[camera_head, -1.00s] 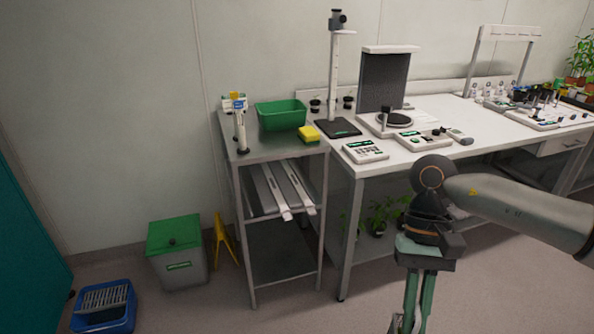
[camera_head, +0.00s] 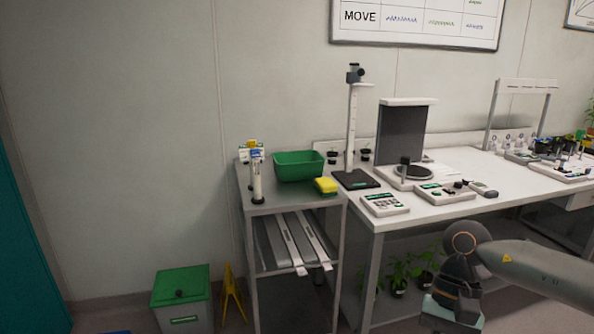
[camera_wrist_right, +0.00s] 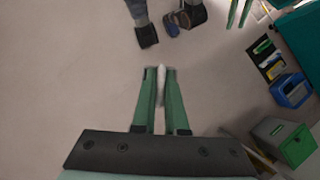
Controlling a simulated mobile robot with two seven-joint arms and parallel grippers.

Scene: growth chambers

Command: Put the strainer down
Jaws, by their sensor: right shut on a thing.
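My right gripper (camera_wrist_right: 161,72) points down over the floor in the right wrist view. Its green fingers are shut on a thin pale thing (camera_wrist_right: 162,88), seen almost edge-on. It may be the strainer, but too little of it shows to be sure. In the head view my right arm comes in at the lower right, in front of the bench. Its fingers are cut off by the bottom edge there. I see no strainer elsewhere that I can make out. My left gripper cannot be made out in either view.
A metal shelf cart (camera_head: 240,207) holds a green tub (camera_head: 298,167) and a yellow sponge (camera_head: 325,186). The white bench (camera_head: 375,219) to its right carries instruments. A green-lidded bin (camera_head: 181,285) stands left of the cart.

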